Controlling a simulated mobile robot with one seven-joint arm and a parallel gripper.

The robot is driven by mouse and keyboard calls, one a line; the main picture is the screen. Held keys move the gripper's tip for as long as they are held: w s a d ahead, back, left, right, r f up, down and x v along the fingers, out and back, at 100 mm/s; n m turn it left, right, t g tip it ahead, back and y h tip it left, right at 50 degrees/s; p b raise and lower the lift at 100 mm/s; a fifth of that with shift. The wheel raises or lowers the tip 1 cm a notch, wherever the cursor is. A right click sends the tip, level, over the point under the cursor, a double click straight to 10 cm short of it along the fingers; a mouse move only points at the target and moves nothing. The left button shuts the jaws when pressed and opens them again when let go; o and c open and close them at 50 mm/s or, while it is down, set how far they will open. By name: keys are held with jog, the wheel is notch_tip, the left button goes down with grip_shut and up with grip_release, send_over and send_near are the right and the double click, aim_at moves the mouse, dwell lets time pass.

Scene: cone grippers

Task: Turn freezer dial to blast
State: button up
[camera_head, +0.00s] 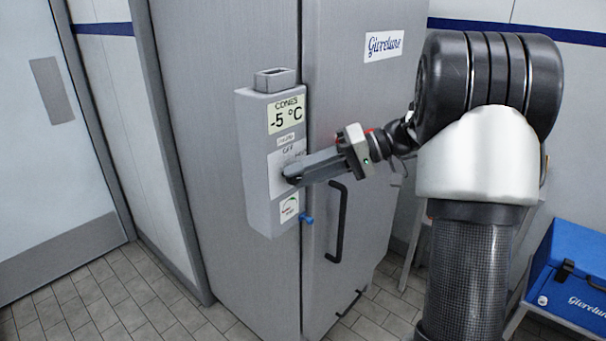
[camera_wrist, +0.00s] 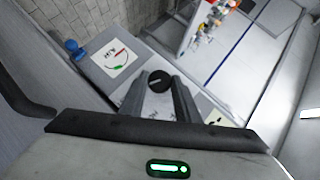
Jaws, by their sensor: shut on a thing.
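The freezer's grey control box (camera_head: 257,190) is mounted on the tall grey freezer front. Its display (camera_head: 286,114) reads "CONES -5 °C". The round black dial (camera_wrist: 159,80) shows between my fingertips in the wrist view, with a pale pointer mark on it. My gripper (camera_head: 291,174) reaches in from the right and is shut on the dial at the box's front. In the wrist view my gripper (camera_wrist: 158,92) has one finger on each side of the dial. "OFF" shows above the dial in the head view; the other setting words are covered or too small to read.
A small gauge (camera_head: 288,208) and a blue knob (camera_head: 306,218) sit low on the box. A black door handle (camera_head: 338,222) is below my gripper. A blue cooler (camera_head: 572,262) stands at the lower right. Tiled floor (camera_head: 120,300) is clear at the left.

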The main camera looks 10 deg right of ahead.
jog(key=shift+m+y, duration=0.3)
jog(key=shift+y, duration=0.1)
dwell(0.3)
jog(key=o, duration=1)
jog(key=p+v, duration=0.1)
jog(key=v, duration=1.6)
jog(key=shift+w+d, duration=0.15)
jog(key=shift+d, duration=0.15)
jog(key=shift+a+r, duration=0.1)
